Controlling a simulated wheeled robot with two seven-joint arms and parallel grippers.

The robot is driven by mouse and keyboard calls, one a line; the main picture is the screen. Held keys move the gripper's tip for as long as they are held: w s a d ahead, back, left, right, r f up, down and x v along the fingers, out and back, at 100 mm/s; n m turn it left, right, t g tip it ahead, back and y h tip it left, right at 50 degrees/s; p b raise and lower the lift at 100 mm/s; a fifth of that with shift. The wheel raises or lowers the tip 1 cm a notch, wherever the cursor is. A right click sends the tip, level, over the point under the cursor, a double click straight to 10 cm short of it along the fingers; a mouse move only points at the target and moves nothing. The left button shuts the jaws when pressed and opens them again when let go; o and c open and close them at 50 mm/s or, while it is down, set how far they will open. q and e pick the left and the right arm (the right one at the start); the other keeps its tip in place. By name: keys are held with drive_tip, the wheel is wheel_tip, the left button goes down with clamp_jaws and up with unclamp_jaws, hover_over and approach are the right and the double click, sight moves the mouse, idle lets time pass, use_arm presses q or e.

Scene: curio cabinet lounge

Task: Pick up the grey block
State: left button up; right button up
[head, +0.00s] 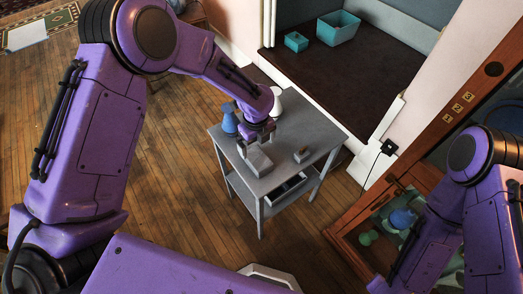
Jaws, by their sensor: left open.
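A light grey block (258,163) lies on the grey side table (318,127), near its front left part. My left gripper (257,141) points down just behind and above the block. It is open, and I see nothing held in it. I cannot tell from this angle whether the fingers touch the block. My right arm comes in at the right, but its gripper does not show.
A blue object (230,119) and a white rounded object (277,100) stand close to my left gripper. A small brownish object (301,156) lies to the right of the block. A wooden cabinet (352,246) stands at the right. Wooden floor is clear at the left.

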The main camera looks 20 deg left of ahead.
sight(258, 158)
use_arm(q)
drive_tip(key=f, duration=0.2)
drive_tip(key=s+f, duration=0.1)
drive_tip(key=shift+f+p, duration=0.35)
drive_tip(key=f, duration=0.2)
drive_tip(key=f+p, duration=0.2)
drive_tip(key=f, duration=0.1)
drive_tip(key=shift+w+d+f, duration=0.2)
drive_tip(key=shift+w+f, duration=0.1)
drive_tip(key=shift+w, duration=0.1)
drive_tip(key=c, duration=1.1)
use_arm(e)
drive_tip(key=r, duration=0.3)
drive_tip(key=shift+s, duration=0.35)
use_arm(q)
drive_tip(key=shift+r, duration=0.1)
use_arm(e)
drive_tip(key=shift+f, duration=0.1)
